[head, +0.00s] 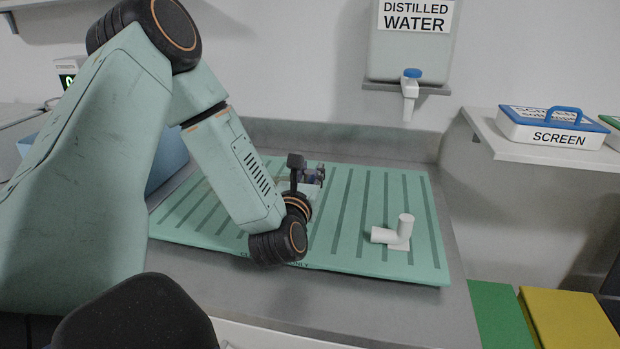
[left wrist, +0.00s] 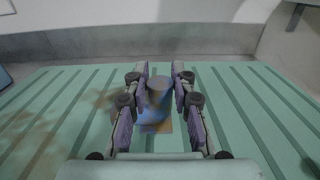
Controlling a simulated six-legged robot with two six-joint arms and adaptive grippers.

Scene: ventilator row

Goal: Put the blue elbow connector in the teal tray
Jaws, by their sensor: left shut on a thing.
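My left gripper (head: 314,176) reaches down over a flat, ribbed teal surface (head: 345,250) with lettering on its front edge. In the left wrist view, the fingers of my left gripper (left wrist: 160,88) are shut on the blue elbow connector (left wrist: 158,92), which has a grey-blue upright end. In the head view my wrist and fingers mostly hide the connector. I cannot tell whether it touches the ribbed surface. I see no separate teal tray. My right gripper is not in view.
A white elbow fitting (head: 400,236) stands on the right part of the ribbed surface. A blue bin (head: 170,160) is partly hidden behind my left arm. A distilled water tank (head: 410,45) hangs at the back. A screen box (head: 552,130) sits on the right shelf.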

